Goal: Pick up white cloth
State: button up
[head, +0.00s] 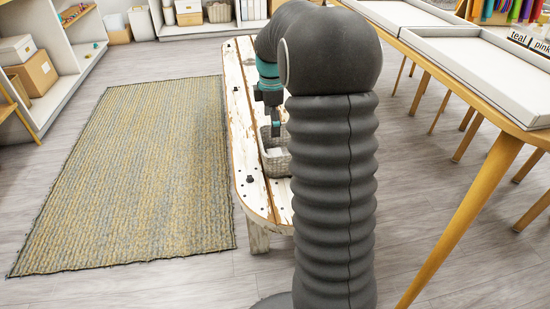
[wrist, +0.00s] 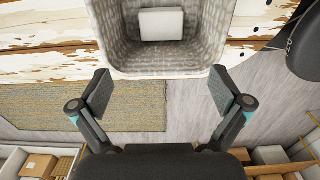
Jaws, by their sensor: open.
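A small white block-like thing, which looks like the folded white cloth (wrist: 161,24), lies inside a grey woven basket (wrist: 160,69) in the wrist view. The basket stands on the worn white wooden bench in the head view (head: 279,168), partly hidden by my arm. My gripper (wrist: 161,88) is open and empty, its two fingers wide apart beyond the near rim of the basket in the wrist view. In the head view my gripper (head: 275,128) hangs over the basket; its fingertips are partly hidden. The cloth cannot be clearly made out there.
The bench (head: 240,120) has chipped paint and dark knobs on top. A woven rug (head: 140,170) lies on the floor to its left. White shelves (head: 60,70) with boxes stand behind. A table (head: 480,75) with white trays stands at the right. Open floor lies in front.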

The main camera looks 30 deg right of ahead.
send_over(275, 154)
jog(key=f, duration=0.4)
jog(key=a+f, duration=0.1)
jog(key=f, duration=0.4)
jog(key=d+f, duration=0.1)
jog(key=shift+s+f+b, duration=0.3)
jog(key=shift+f, duration=0.7)
jog(key=shift+c, duration=0.3)
jog(key=c, duration=1.1)
